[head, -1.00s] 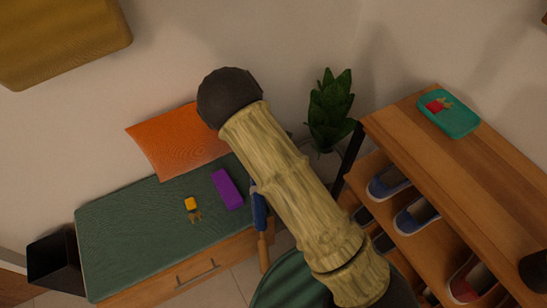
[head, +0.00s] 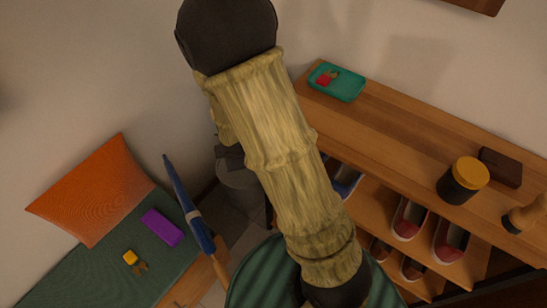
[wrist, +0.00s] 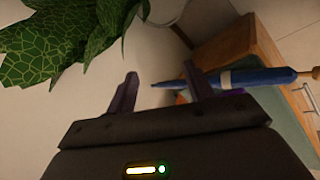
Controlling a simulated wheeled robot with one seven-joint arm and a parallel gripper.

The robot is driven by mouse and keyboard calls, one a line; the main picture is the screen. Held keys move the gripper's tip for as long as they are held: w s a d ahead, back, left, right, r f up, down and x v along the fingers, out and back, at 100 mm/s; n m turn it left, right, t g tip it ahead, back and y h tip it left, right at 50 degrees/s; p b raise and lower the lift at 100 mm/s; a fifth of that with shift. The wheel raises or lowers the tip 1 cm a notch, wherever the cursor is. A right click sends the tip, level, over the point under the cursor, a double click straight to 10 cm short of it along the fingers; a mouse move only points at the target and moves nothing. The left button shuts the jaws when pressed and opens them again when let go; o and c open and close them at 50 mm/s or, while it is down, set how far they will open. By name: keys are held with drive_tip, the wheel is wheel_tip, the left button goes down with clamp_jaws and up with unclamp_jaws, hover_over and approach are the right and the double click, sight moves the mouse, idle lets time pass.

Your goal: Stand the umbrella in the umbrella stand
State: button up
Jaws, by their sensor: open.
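The umbrella (head: 190,208) is blue with a pale band and a wooden handle. In the head view it slants beside the green bench's right end, tip up and handle down; what supports it is unclear. In the wrist view the umbrella (wrist: 255,77) lies sideways, its tip pointing left into the space between the fingers and the right finger overlapping it. My gripper (wrist: 160,90) is open with nothing clamped in it. In the head view my arm hides it. I cannot identify an umbrella stand in the current frames.
The green bench (head: 75,270) holds an orange cushion (head: 95,190), a purple box (head: 162,227) and a yellow-tagged key (head: 131,258). A wooden shoe rack (head: 400,135) stands right. A grey pot (head: 238,180) is in the corner; plant leaves (wrist: 65,40) hang near my gripper.

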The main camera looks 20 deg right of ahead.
drive_tip(key=s+d+r+m+g, duration=0.1)
drive_tip(key=s+d+r+m, duration=0.3)
drive_tip(key=m, duration=0.4)
drive_tip(key=s+d+r+m+g, duration=0.2)
drive_tip(key=s+d+r+m, duration=0.2)
drive_tip(key=s+m, duration=0.4)
drive_tip(key=shift+s+d+r+m+h, duration=0.15)
drive_tip(key=shift+s+r+m+h, duration=0.25)
drive_tip(key=shift+r+m, duration=0.4)
drive_tip(key=shift+r, duration=0.2)
wheel_tip(320, 180, up, 27)
drive_tip(key=p, duration=2.7)
